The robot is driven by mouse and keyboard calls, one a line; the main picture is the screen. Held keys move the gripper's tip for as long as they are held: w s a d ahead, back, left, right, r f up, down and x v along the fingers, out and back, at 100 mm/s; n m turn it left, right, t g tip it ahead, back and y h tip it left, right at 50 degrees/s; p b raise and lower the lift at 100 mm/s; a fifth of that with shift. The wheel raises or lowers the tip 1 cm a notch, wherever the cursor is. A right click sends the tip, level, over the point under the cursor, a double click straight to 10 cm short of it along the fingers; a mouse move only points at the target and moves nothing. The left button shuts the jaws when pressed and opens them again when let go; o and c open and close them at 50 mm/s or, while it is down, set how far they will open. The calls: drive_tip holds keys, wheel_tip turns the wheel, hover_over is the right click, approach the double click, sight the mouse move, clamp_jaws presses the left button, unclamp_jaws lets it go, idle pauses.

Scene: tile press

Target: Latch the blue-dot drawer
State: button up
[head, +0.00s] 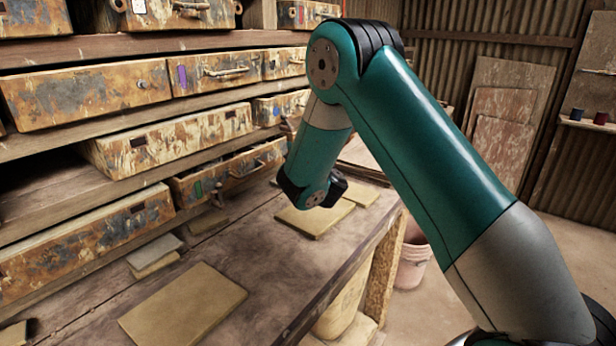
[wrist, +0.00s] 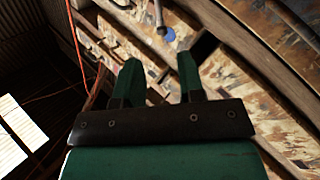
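The blue dot (wrist: 169,35) shows in the wrist view on a worn, paint-flaked drawer front (wrist: 185,24), just beyond my fingertips. A small metal fitting (wrist: 160,14) is beside the dot; I cannot tell whether it is the latch or how it is set. My gripper (wrist: 159,58) has its two green fingers apart, with nothing visible between them. It points toward the dot; whether it touches the drawer cannot be told.
The green-dot drawer stands partly out. Flat tiles (head: 184,304) lie on the wooden bench (head: 262,258). A pink bucket (head: 411,264) stands beyond the bench.

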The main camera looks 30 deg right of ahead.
drive_tip(key=shift+b+v, duration=2.7)
drive_tip(key=shift+v, duration=0.3)
drive_tip(key=shift+c, duration=0.2)
drive_tip(key=shift+f, duration=0.1)
drive_tip(key=c, duration=0.4)
drive_tip(key=w+n+b, duration=0.1)
drive_tip(key=n, duration=0.1)
drive_tip(key=w+f+n+t+b, duration=0.1)
drive_tip(key=b, duration=0.1)
drive_tip(key=w+f+n+b, duration=0.1)
drive_tip(key=n+b, duration=0.1)
drive_tip(key=shift+w+a+f+n+t, duration=0.15)
drive_tip(key=shift+n+t, duration=0.15)
clamp_jaws()
drive_tip(key=n+t+h+b, duration=0.25)
drive_tip(key=n+b, duration=0.45)
drive_tip(key=n, duration=0.6)
approach(287, 123)
drive_tip(key=shift+t+y, duration=0.35)
drive_tip(key=shift+y, duration=0.1)
drive_tip(key=p+x, duration=0.2)
drive_tip(key=p, duration=0.2)
drive_tip(key=a+p+x, duration=0.1)
drive_tip(key=p+x, duration=0.2)
drive_tip(key=p, duration=0.2)
drive_tip(key=p+x, duration=0.2)
drive_tip(key=p, duration=0.3)
drive_tip(key=shift+w+a+r, duration=0.25)
drive_tip(key=shift+a+r, duration=0.05)
drive_tip(key=shift+r, duration=0.05)
